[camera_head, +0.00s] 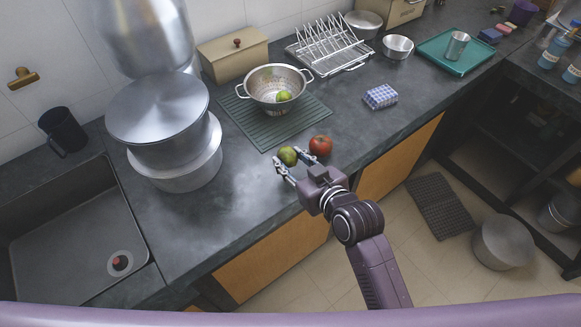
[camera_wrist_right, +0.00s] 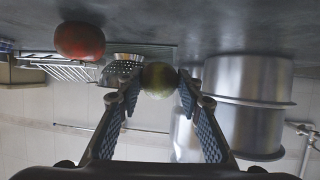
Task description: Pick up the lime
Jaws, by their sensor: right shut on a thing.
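The lime (camera_head: 288,156) is a small green fruit near the front edge of the counter in the head view. My right gripper (camera_head: 285,165) is shut on it, with one finger on each side. In the right wrist view the lime (camera_wrist_right: 159,79) sits between the two fingertips (camera_wrist_right: 158,88). A second green fruit (camera_head: 284,96) lies inside the steel colander (camera_head: 262,88). I cannot tell whether the held lime touches the counter. My left gripper is not in view.
A red tomato (camera_head: 320,146) lies just right of the held lime. The colander stands on a green mat (camera_head: 266,128). Large steel canisters (camera_head: 180,170) stand to the left, beside a sink (camera_head: 72,230). A dish rack (camera_head: 328,50) stands behind. The counter's front edge is close.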

